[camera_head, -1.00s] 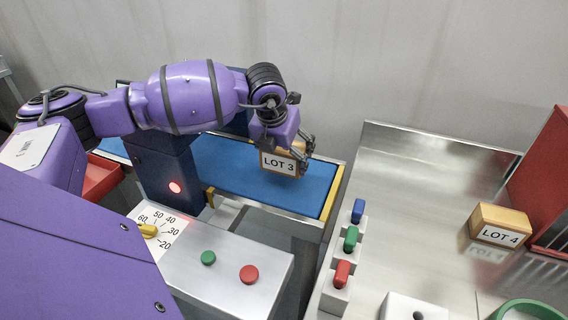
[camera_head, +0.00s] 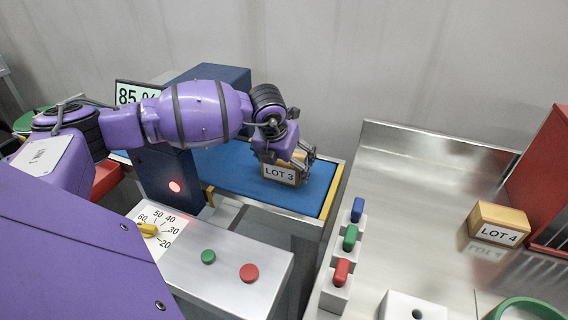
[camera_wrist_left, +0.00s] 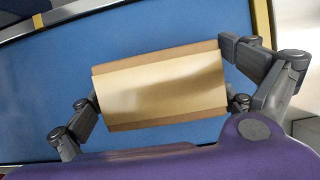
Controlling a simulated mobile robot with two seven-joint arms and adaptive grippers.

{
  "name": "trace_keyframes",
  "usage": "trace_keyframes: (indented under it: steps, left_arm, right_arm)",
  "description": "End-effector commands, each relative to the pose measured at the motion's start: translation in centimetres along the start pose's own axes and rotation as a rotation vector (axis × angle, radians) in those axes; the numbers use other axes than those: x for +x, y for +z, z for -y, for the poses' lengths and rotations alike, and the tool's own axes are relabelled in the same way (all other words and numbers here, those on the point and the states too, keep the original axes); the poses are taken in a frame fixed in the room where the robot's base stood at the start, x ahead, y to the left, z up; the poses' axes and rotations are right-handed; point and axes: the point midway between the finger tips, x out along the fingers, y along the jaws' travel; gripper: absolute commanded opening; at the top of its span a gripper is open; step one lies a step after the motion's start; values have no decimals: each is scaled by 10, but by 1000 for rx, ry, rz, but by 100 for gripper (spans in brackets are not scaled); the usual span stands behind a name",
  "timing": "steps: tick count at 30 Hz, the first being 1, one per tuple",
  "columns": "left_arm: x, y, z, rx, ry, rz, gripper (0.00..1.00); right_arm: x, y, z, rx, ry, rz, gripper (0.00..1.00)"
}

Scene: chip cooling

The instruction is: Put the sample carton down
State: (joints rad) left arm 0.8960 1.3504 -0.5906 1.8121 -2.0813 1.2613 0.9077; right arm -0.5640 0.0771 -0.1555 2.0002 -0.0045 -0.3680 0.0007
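The sample carton (camera_head: 281,174), a tan box labelled LOT 3, is at the right end of the blue conveyor belt (camera_head: 232,162). My left gripper (camera_head: 297,161) holds it from above. In the left wrist view the carton's pale top (camera_wrist_left: 160,84) lies between the gripper's dark fingers (camera_wrist_left: 162,85), which appear to touch its two ends. Blue belt shows all around it there. The carton looks level and very low over the belt; I cannot tell whether its underside touches. My right gripper is not in view.
A LOT 4 carton (camera_head: 498,223) stands on the steel table (camera_head: 420,200) at right, near a red bin (camera_head: 540,185). Blue, green and red plugs (camera_head: 350,238) line the table's left edge. A panel (camera_head: 225,275) with green and red buttons is in front.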

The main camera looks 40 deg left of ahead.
Motion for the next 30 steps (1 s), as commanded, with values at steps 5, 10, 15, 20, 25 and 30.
trace_keyframes:
  steps: [5,10,15,20,25,30]
  left_arm:
    - [0,0,0,0,0,0,100]
    - [-3,2,0,0,0,2,100]
    - [-22,2,0,0,0,3,100]
    - [-56,2,-1,2,1,5,100]
    - [-91,2,-1,1,2,3,100]
    - [-114,1,0,1,1,1,100]
  right_arm:
    - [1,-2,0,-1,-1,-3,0]
    - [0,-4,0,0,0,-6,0]
    - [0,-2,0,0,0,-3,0]
    - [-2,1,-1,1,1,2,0]
    - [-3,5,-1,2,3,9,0]
    - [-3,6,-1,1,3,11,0]
